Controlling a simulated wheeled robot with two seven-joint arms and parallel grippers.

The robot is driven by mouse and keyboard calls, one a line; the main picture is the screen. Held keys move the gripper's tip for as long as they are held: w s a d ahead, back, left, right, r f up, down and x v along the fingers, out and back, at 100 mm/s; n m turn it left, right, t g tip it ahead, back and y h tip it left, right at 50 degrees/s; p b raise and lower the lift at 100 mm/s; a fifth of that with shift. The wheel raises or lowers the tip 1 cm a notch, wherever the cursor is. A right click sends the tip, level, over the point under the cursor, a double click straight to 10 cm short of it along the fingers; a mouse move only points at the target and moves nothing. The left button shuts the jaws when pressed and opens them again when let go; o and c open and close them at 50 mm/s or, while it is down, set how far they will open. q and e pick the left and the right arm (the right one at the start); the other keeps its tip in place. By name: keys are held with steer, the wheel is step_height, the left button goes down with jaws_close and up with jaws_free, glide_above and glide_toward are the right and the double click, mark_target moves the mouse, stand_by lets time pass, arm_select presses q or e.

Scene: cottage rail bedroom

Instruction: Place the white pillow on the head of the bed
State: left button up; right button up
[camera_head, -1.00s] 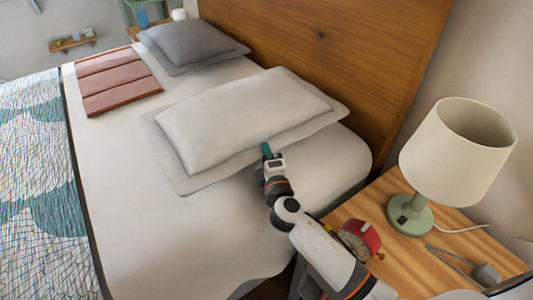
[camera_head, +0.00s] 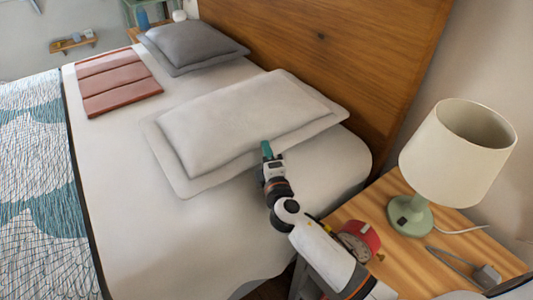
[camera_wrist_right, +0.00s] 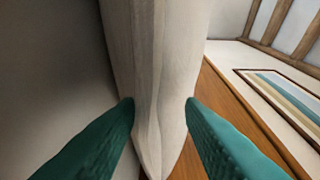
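The white pillow (camera_head: 245,122) lies flat on the near half of the bed (camera_head: 130,180), close to the wooden headboard (camera_head: 330,50). Its wide rim rests on the sheet. My right gripper (camera_head: 266,150) is at the pillow's near edge, on the side toward the nightstand. In the right wrist view the two green fingers (camera_wrist_right: 160,105) stand apart, with the pillow's edge (camera_wrist_right: 160,60) between them. Whether both fingers touch the cloth is hard to tell. My left gripper is not in view.
A grey pillow (camera_head: 192,45) lies at the far side by the headboard, near a folded reddish blanket (camera_head: 117,82). A nightstand (camera_head: 405,262) at the right bears a lamp (camera_head: 455,155) and a red clock (camera_head: 360,240), close to my right arm.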

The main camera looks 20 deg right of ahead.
steer(key=shift+r+p, duration=0.35)
steer(key=shift+p, duration=0.15)
steer(key=s, duration=0.7)
steer(key=s+b, duration=0.1)
steer(key=s, duration=0.2)
steer(key=shift+s+a, duration=0.4)
steer(key=shift+s+r, duration=0.1)
steer(key=shift+s, duration=0.55)
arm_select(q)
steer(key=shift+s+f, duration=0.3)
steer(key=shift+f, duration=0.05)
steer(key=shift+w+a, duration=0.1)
